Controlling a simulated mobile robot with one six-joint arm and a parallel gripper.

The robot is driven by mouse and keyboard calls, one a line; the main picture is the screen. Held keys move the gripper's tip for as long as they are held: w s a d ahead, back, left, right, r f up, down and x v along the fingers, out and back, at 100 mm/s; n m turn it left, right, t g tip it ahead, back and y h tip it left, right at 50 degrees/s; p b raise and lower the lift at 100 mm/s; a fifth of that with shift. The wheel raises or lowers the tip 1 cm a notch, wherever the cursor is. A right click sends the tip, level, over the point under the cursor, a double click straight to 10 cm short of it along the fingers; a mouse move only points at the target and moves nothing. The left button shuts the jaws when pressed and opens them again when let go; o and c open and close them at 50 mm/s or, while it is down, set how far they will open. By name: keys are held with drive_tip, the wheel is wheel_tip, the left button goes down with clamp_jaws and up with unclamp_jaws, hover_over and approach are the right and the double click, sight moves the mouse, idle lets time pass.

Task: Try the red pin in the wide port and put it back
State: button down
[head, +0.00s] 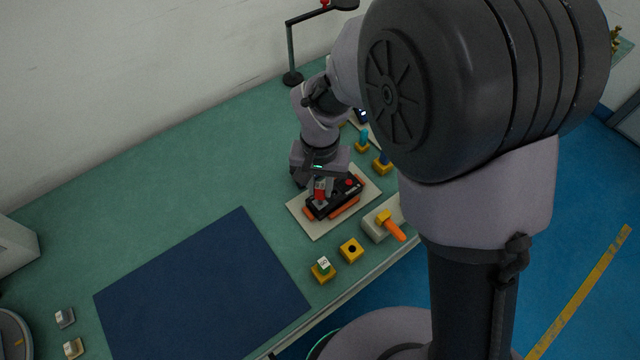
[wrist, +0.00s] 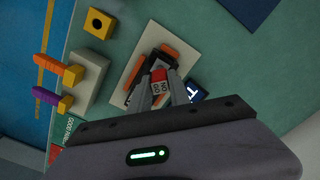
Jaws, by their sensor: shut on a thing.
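The red pin (wrist: 159,76) is between the fingertips of my gripper (wrist: 161,90); its lower part has white faces with dark marks. In the head view the red pin (head: 319,189) is at the left part of a black device with orange edges (head: 347,197). The device also shows behind the pin in the wrist view (wrist: 172,54). My gripper (head: 319,184) is shut on the pin, over the device. The ports are hidden or too small to tell apart, and I cannot tell whether the pin is in one. A yellow block with an empty dark hole (head: 351,250) stands near the front edge.
The device sits on a beige plate (head: 303,218). A grey block with an orange handle (head: 391,225) is to the right. A dark blue mat (head: 200,290) lies clear at left.

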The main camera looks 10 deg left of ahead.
drive_tip(key=shift+r+p, duration=1.75)
drive_tip(key=shift+r, duration=0.65)
